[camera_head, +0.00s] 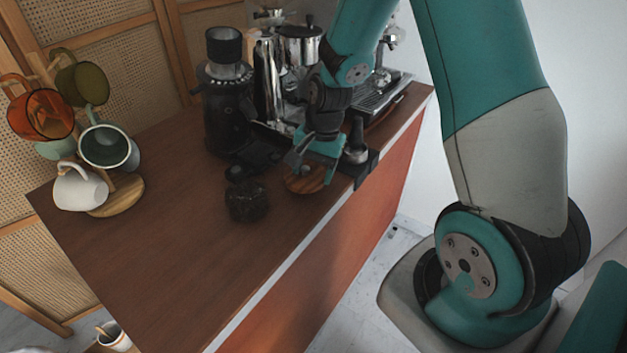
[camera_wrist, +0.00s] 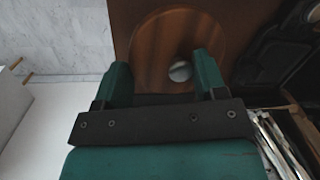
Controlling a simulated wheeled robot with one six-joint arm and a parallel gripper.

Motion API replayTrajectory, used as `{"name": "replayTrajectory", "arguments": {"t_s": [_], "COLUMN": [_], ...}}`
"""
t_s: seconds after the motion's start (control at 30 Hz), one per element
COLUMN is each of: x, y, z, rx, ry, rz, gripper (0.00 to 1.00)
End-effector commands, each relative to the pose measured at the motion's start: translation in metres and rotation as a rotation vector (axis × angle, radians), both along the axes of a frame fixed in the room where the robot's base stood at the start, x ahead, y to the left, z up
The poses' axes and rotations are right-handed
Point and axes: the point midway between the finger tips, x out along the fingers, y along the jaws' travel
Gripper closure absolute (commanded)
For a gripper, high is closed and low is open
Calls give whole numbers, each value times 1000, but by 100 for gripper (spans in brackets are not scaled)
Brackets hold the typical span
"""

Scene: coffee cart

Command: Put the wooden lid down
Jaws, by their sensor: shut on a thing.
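The wooden lid (camera_head: 305,182) is a round, brown striped disc near the counter's front edge, below my gripper (camera_head: 311,166). In the wrist view the lid (camera_wrist: 160,42) lies beyond the fingertips, and its pale round knob (camera_wrist: 180,71) shows between the two fingers of my gripper (camera_wrist: 161,66). My gripper is shut on the lid. The lid looks low and roughly level over the counter; I cannot tell whether its underside touches the wood. The gripper hides part of the lid in the head view.
A dark round jar (camera_head: 246,201) stands left of the lid. A black grinder (camera_head: 226,105) and a coffee machine (camera_head: 383,92) stand behind. A mug tree (camera_head: 128,190) with several mugs is at the far left. The front left of the brown counter (camera_head: 165,262) is clear.

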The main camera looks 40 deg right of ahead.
Motion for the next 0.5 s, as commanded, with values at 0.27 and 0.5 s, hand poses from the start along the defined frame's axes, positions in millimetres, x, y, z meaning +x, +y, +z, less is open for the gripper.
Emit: {"name": "replayTrajectory", "arguments": {"t_s": [0.27,0.5], "x": [0,0], "y": [0,0], "z": [-35,-38], "rx": [1,0], "ry": [2,-1], "rz": [0,0], "gripper": [58,58]}}
